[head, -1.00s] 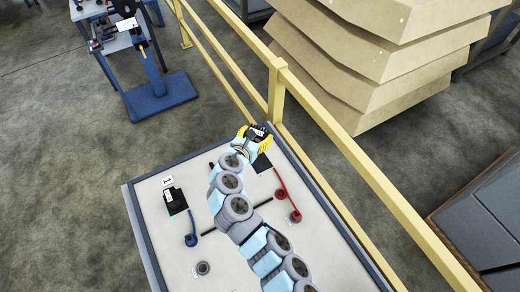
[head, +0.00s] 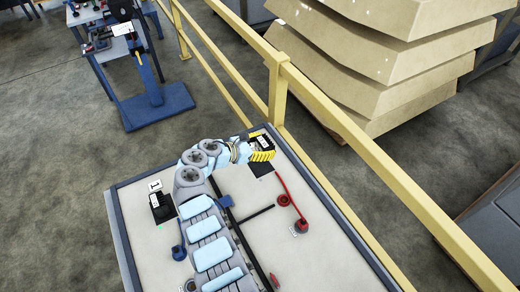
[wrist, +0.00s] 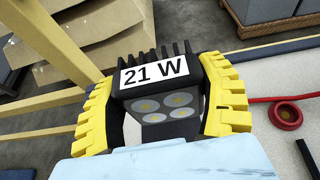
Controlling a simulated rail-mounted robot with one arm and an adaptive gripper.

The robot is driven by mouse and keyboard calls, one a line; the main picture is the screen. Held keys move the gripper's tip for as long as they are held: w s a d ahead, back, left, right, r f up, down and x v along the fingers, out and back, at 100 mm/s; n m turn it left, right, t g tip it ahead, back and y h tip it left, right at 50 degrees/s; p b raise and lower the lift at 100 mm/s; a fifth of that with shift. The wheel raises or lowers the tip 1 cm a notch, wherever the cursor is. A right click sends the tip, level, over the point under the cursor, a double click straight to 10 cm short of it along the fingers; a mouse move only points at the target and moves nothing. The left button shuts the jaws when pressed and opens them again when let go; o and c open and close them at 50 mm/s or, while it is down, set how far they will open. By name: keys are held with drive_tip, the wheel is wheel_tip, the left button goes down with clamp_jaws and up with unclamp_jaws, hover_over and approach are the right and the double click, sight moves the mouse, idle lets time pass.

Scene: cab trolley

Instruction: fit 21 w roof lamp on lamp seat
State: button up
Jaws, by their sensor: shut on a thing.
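My gripper (head: 262,152), with yellow fingers, is shut on the 21 W roof lamp (wrist: 160,90), a black finned block with several round LEDs and a white "21 W" label. In the wrist view the fingers clasp its left and right sides. In the head view the lamp is small and partly covered by the gripper, near the far right corner of the trolley top. A black block with a white label (head: 161,207) stands on the left of the trolley top beside a "1" tag. I cannot make out which thing is the lamp seat.
A blue round part (head: 179,252) and a black bar (head: 256,214) lie on the top. A yellow railing (head: 350,130) runs close along the right.

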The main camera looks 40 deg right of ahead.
drive_tip(key=shift+w+a+r+b, duration=0.15)
drive_tip(key=shift+w+r+b, duration=0.05)
drive_tip(key=shift+w+b, duration=0.25)
drive_tip(key=shift+w+a+r+b, duration=0.15)
drive_tip(key=shift+w+b, duration=0.15)
drive_tip(key=shift+w, duration=0.1)
drive_tip(key=shift+f, duration=0.1)
drive_tip(key=shift+f+b, duration=3)
drive_tip(key=shift+b, duration=0.7)
drive_tip(key=shift+f, duration=1)
drive_tip(key=shift+f, duration=0.25)
drive_tip(key=o, duration=1.2)
drive_tip(key=shift+o, duration=0.2)
drive_tip(key=shift+a, duration=0.1)
drive_tip(key=v, duration=1.2)
